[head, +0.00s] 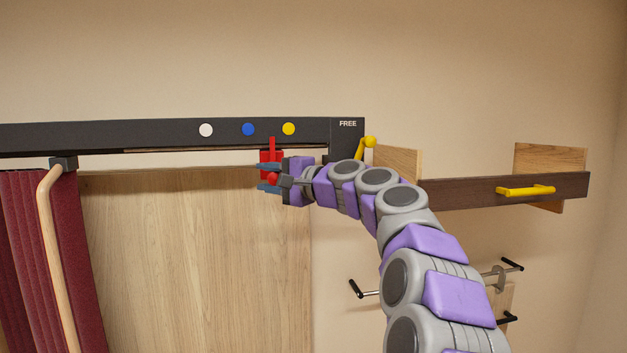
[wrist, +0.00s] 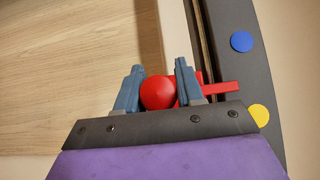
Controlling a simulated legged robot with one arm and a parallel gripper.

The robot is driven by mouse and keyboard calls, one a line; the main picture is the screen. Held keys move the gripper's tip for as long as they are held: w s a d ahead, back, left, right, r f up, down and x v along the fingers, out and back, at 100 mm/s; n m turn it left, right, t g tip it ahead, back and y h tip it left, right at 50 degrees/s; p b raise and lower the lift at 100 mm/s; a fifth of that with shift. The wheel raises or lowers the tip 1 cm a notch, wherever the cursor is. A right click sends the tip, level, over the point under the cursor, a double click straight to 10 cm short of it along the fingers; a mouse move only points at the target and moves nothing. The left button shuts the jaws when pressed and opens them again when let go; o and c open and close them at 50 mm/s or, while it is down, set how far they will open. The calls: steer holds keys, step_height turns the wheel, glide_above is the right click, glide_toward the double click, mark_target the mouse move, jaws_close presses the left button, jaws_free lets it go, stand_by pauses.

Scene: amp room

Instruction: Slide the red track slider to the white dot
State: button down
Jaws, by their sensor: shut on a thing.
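The red track slider (head: 271,158) hangs under the dark rail (head: 100,134), with its thin red pointer standing up between the blue dot (head: 248,129) and the yellow dot (head: 288,129). The white dot (head: 206,130) is farther left on the rail. My gripper (head: 268,178) is at the slider from the right and below. In the wrist view its two blue-grey fingers (wrist: 157,88) are shut around the slider's round red knob (wrist: 158,92). The red pointer (wrist: 222,88) reaches across the rail between the blue dot (wrist: 241,41) and the yellow dot (wrist: 260,115).
A wooden panel (head: 190,260) stands behind and below the rail. A dark red curtain (head: 85,260) with a wooden rod hangs at the left. The rail's end reads FREE.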

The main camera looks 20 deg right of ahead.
steer(key=w+a, duration=0.3)
steer(key=a, duration=1)
steer(key=shift+w+a+f, duration=0.15)
steer(key=shift+f, duration=0.3)
steer(key=shift+w+a, duration=0.1)
steer(key=shift+a, duration=0.3)
steer(key=c, duration=1.1)
jaws_free()
steer(key=o, duration=0.3)
steer(key=shift+a+r, duration=0.15)
steer(key=b+v, duration=0.2)
steer(key=v, duration=1.5)
